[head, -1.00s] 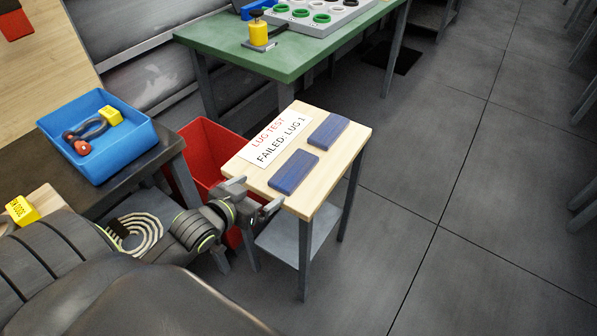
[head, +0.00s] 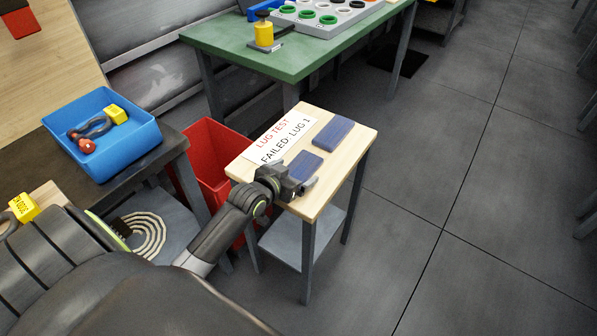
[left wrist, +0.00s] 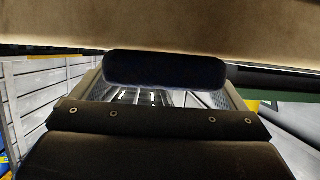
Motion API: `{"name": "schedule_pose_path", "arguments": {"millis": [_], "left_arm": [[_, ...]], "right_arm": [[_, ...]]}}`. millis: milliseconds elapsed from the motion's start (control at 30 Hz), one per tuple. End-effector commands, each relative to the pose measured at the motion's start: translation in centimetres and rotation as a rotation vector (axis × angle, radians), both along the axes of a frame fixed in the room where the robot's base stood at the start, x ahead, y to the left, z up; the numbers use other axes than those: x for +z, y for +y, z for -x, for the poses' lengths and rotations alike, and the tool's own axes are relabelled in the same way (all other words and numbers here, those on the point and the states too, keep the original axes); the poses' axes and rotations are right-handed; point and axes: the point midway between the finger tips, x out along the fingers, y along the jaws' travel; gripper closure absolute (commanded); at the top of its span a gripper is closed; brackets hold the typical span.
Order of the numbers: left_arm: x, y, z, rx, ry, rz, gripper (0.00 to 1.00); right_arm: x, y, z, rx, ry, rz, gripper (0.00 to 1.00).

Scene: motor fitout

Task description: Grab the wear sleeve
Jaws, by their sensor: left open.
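I cannot tell for sure which thing is the wear sleeve. Two flat blue blocks lie on the small wooden stool, a near one (head: 305,164) and a far one (head: 334,131). Green and dark rings sit in a grey tray (head: 338,18) on the green table. My left gripper (head: 298,183) is open at the stool's near edge, beside the near blue block, and partly covers its near end. In the left wrist view a dark blue block (left wrist: 165,70) shows ahead between the fingers, against the wooden top (left wrist: 160,25). Contact cannot be told. My right gripper is not in view.
A white sign (head: 281,139) reading "LUG TEST FAILED: LUG 1" lies on the stool top (head: 352,157). A red bin (head: 208,160) stands left of the stool. A blue bin (head: 140,143) holds a shackle and a yellow block. The floor to the right is clear.

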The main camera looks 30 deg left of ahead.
Motion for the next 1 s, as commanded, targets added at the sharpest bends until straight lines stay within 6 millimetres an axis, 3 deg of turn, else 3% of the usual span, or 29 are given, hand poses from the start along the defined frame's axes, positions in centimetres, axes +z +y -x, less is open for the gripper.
{"name": "schedule_pose_path", "arguments": {"millis": [367, 733, 1000], "left_arm": [[-0.39, -0.05, -0.8, 0.0, 0.001, 0.0, 0.08], [-0.38, -0.04, -0.78, 0.0, 0.001, 0.0, 0.56], [0.04, -0.04, -0.82, 0.0, -0.002, -0.001, 0.56]], "right_arm": [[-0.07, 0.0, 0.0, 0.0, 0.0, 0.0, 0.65], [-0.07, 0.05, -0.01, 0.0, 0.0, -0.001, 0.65], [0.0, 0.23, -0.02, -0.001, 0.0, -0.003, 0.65]]}}
